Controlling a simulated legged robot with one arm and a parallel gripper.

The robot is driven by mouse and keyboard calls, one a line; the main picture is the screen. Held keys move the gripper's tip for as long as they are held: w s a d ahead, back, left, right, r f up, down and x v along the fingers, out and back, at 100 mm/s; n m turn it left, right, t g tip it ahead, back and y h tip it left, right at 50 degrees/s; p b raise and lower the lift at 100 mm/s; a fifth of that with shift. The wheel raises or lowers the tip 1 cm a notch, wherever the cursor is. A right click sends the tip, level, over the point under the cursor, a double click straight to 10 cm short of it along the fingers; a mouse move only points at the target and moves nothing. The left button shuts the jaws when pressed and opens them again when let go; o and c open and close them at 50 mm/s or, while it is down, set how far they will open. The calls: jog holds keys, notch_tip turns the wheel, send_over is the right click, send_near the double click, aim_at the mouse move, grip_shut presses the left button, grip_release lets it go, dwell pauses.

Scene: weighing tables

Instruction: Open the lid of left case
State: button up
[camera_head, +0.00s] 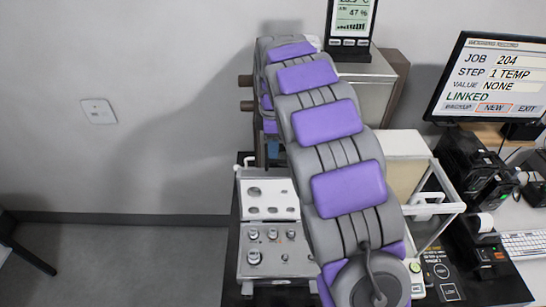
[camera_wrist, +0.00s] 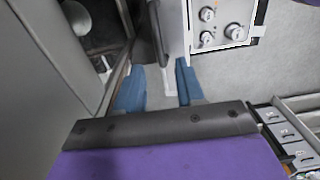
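The left case (camera_head: 244,245) is a silver case on the dark table, left of my arm in the head view. Its lid (camera_head: 284,186) stands raised at the back, showing a pale inside with dark recesses. Several metal weights are exposed in the base. In the wrist view the case (camera_wrist: 235,46) is at the upper right, and the lid (camera_wrist: 174,30) shows as a narrow pale upright edge. My gripper (camera_wrist: 160,66) has its two blue fingers apart, with the lid's edge in the gap between them. In the head view my arm hides most of the gripper.
A glass-sided balance (camera_head: 437,198) stands right of my arm. A display (camera_head: 351,22) sits on a box behind it. A monitor (camera_head: 492,78), a black printer (camera_head: 470,165) and a keyboard (camera_head: 525,243) are at the right.

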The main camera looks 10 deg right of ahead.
jog(key=shift+f, duration=2.1)
grip_shut()
